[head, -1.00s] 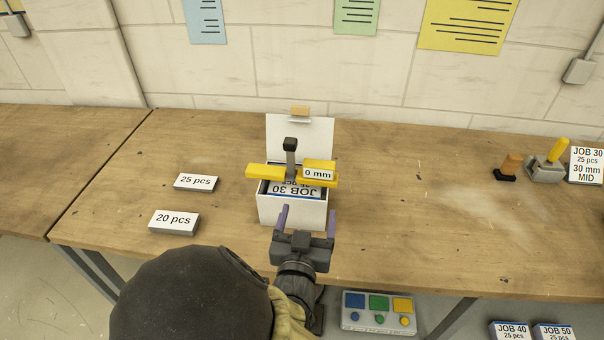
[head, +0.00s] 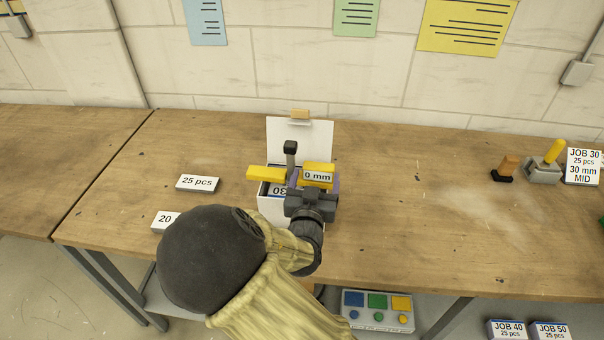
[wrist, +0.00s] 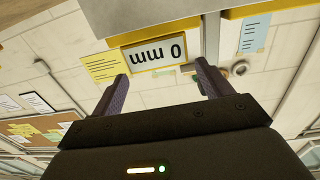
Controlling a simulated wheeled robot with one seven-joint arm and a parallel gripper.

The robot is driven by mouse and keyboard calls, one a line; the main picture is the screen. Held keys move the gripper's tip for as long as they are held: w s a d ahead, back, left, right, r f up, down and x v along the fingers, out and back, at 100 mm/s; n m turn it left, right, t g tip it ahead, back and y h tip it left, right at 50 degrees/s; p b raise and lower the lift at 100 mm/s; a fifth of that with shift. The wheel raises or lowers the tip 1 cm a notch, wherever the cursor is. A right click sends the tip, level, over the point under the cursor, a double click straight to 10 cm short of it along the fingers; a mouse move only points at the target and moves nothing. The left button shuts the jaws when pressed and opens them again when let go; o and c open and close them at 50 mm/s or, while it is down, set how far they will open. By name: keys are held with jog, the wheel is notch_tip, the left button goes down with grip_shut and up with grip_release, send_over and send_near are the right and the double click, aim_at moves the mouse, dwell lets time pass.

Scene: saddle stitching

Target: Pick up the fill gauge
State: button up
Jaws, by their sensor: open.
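The fill gauge (head: 266,173) is a yellow crossbar with an upright grey stem, a dark knob and a "0 mm" label. It rests across the top of an open white box (head: 272,211). My gripper (head: 317,185) is open at the gauge's right part, just in front of the label. In the wrist view the "0 mm" label (wrist: 153,55) shows upside down, beyond and between the spread fingers (wrist: 162,86). I cannot tell whether the fingers touch the gauge. My gripper and arm hide the box's right front.
A "25 pcs" block (head: 197,183) and a partly hidden "20 pcs" block (head: 165,220) lie left. A "JOB 30" card (head: 583,167), a yellow-handled tool (head: 546,164) and an orange-handled one (head: 508,166) stand far right. The tabletop (head: 420,230) between is clear.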

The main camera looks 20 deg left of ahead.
aim_at(318, 171)
jog(key=shift+w+a+f+p, duration=0.15)
jog(key=shift+w+p, duration=0.25)
jog(key=shift+w, duration=0.9)
jog(key=shift+w+a+f+p, duration=0.1)
jog(key=shift+w+a+p, duration=0.25)
jog(key=shift+w, duration=0.9)
jog(key=shift+d+r, duration=0.1)
jog(key=c, duration=1)
jog(key=shift+o, duration=0.2)
jog(key=shift+r, duration=0.1)
notch_tip(318, 171, up, 10)
jog(key=shift+f+b, duration=0.1)
jog(key=shift+b, duration=0.2)
